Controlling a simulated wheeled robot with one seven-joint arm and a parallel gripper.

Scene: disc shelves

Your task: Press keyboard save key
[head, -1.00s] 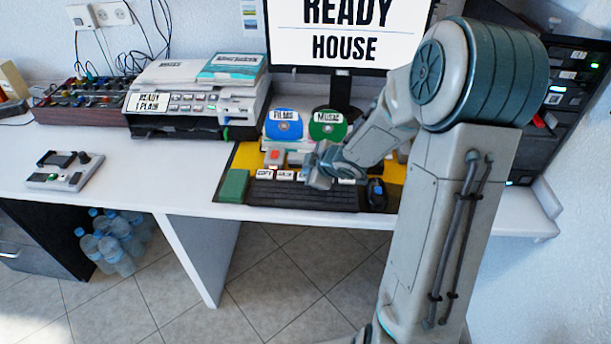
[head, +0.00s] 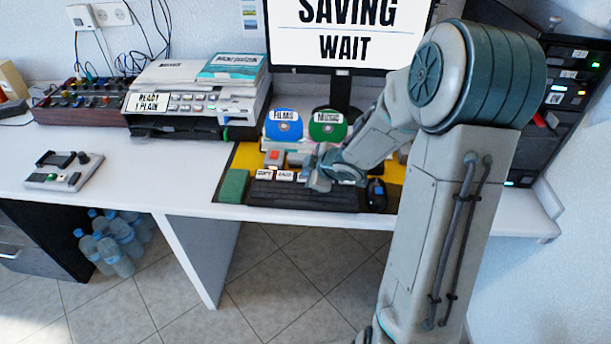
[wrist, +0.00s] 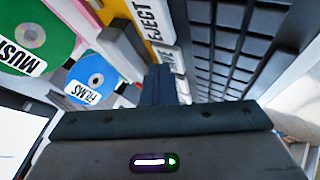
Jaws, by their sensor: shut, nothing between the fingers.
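The black keyboard (head: 300,197) lies on the desk, with a row of white-labelled keys along its back edge. My gripper (head: 318,184) is shut and empty, pointing down at that row. In the wrist view its dark fingertips (wrist: 160,74) are at a white-labelled key (wrist: 171,62), whose label is partly hidden and seems to end in "VE". The key marked EJECT (wrist: 159,22) is beside it. Whether the fingertips touch the key cannot be told. The monitor (head: 347,30) reads "SAVING WAIT".
A blue FILMS disc (head: 283,127) and a green MUSIC disc (head: 327,126) stand behind the keyboard. A black mouse (head: 376,196) is right of it and a green block (head: 233,186) left. A printer (head: 190,110) stands further left.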

